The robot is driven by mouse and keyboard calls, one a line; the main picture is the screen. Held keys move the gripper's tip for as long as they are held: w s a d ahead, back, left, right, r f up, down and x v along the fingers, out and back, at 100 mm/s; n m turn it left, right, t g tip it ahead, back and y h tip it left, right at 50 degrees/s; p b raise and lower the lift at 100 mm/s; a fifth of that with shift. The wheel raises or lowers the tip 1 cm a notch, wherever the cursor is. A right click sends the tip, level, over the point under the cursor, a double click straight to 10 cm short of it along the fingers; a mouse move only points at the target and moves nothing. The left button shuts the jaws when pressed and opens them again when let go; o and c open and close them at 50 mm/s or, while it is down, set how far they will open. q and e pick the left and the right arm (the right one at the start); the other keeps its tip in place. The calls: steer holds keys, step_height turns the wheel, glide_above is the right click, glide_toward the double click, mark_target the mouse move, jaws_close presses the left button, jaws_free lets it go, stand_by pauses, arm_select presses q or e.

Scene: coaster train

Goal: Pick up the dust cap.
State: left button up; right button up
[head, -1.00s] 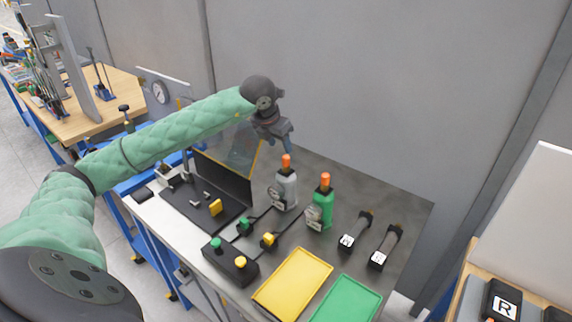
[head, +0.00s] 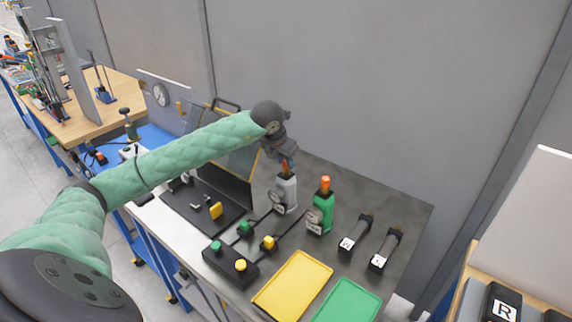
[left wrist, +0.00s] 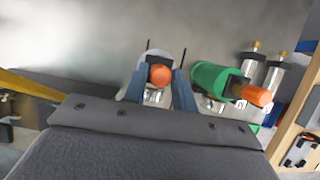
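Two orange dust caps show on the bench. One orange cap (head: 284,171) tops the grey bottle-shaped unit (head: 286,193), and the other orange cap (head: 325,183) tops the green unit (head: 321,212). My left gripper (head: 285,163) is directly above the grey unit, pointing down and partly hiding its cap. In the left wrist view, the blue fingers (left wrist: 159,80) stand on either side of the grey unit's orange cap (left wrist: 160,74), with small gaps visible beside it. The green unit's cap (left wrist: 258,95) is right of the fingers. My right gripper is out of view.
A black box with green and yellow buttons (head: 230,263), a yellow tray (head: 292,286) and a green tray (head: 345,302) lie in front. A clear panel on a black stand (head: 226,183) is close left.

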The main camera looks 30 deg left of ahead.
arm_select(q)
jaws_close()
steer(key=shift+r, duration=0.1)
